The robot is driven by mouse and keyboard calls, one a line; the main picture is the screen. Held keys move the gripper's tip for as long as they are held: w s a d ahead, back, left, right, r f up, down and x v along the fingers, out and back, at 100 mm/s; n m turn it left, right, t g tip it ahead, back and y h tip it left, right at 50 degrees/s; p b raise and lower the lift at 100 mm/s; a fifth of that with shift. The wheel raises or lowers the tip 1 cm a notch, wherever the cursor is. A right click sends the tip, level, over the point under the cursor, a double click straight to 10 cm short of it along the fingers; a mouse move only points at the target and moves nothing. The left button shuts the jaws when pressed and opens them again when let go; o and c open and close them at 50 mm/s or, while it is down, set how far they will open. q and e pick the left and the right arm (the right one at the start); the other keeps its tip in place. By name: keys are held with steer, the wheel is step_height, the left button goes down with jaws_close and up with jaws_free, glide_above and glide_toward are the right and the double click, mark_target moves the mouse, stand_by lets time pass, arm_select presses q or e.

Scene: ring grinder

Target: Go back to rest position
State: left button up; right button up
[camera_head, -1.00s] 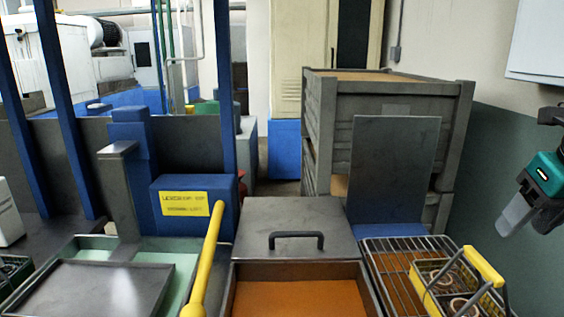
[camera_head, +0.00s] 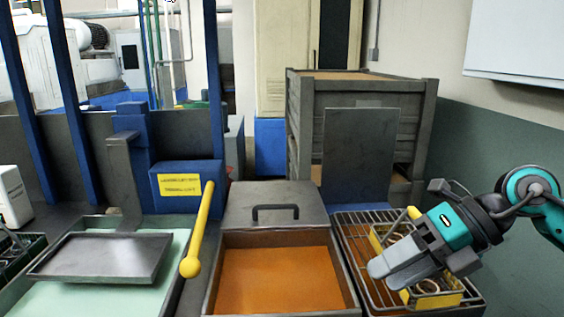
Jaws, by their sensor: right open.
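My right gripper (camera_head: 385,272) reaches in from the right, over the wire basket (camera_head: 350,250) at the front right. Its grey fingers point left and overlap the yellow-handled carrier (camera_head: 375,238) in the picture; I cannot tell whether they touch it. Nothing shows held in the fingers. Rings (camera_head: 397,240) sit in the carrier, partly hidden behind my gripper. My left gripper is not in view.
An orange-floored tray (camera_head: 280,280) with a handled grey lid (camera_head: 270,210) stands in the middle. A yellow lever (camera_head: 200,228) rises left of it. A grey tray (camera_head: 100,255) sits further left. A tall crate (camera_head: 410,110) stands behind.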

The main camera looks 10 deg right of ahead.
steer(key=w+a+m+t+y, duration=0.1)
steer(key=a+m+t+y, duration=0.3)
steer(key=a+m+y, duration=0.4)
steer(key=w+d+f+m+t+h, duration=0.1)
steer(key=d+f+m+t+h, duration=0.1)
steer(key=f+m+t+h, duration=0.55)
steer(key=d+f+m+t+h, duration=0.3)
steer(key=f+m+h, duration=0.1)
steer(key=f+m, duration=0.8)
steer(key=s+a+f+m+g+h, duration=0.1)
steer(key=s+f+m+g+h, duration=0.3)
steer(key=s+f, duration=0.6)
step_height(320, 180, down, 4)
steer(key=m+g, duration=0.2)
steer(key=m, duration=0.1)
steer(key=shift+s+a, duration=0.3)
steer(key=shift+a, duration=0.05)
steer(key=shift+r, duration=0.1)
steer(key=shift+c, duration=0.3)
